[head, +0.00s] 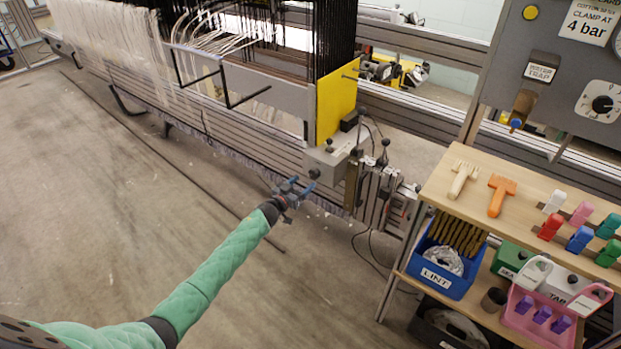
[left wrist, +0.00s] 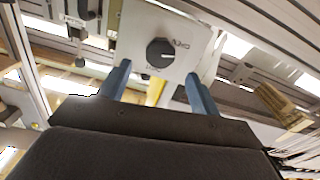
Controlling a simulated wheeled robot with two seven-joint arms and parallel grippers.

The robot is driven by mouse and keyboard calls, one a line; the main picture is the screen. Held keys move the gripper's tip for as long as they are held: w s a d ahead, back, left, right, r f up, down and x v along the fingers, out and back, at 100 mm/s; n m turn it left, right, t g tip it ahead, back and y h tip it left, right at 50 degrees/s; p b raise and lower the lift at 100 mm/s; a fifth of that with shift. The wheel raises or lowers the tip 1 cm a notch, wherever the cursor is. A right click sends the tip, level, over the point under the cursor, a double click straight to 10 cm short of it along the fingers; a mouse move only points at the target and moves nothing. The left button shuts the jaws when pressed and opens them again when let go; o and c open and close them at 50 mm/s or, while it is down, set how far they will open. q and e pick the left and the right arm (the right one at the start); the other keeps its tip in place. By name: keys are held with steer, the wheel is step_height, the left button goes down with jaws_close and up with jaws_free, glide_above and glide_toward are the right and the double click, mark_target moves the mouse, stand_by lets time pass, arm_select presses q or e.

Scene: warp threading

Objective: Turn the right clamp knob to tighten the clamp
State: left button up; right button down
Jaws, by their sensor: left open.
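The clamp knob (left wrist: 160,53) is black and round with a white mark, on a pale grey housing (left wrist: 190,32) with small lettering beside it. In the head view the same knob (head: 314,173) is on the front of the grey box (head: 325,157) below the yellow plate. My left gripper (head: 295,190) is open, just in front of and slightly left of the knob. In the left wrist view its two blue fingers (left wrist: 157,75) lie left and right of the knob, apart from it. The knob shows between and beyond them. My right gripper is not in view.
The yellow plate (head: 337,100) rises above the box. Metal fittings (head: 378,190) and a hanging cable stand right of it. A wooden cart (head: 450,185) with brushes, clips and bins is at the right. A grey panel (head: 560,70) stands behind. The floor at the left is clear.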

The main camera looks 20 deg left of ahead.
mark_target(312, 175)
arm_select(q)
steer(key=shift+b+x, duration=0.3)
steer(key=shift+x, duration=2.4)
steer(key=c, duration=1)
steer(key=shift+o, duration=0.2)
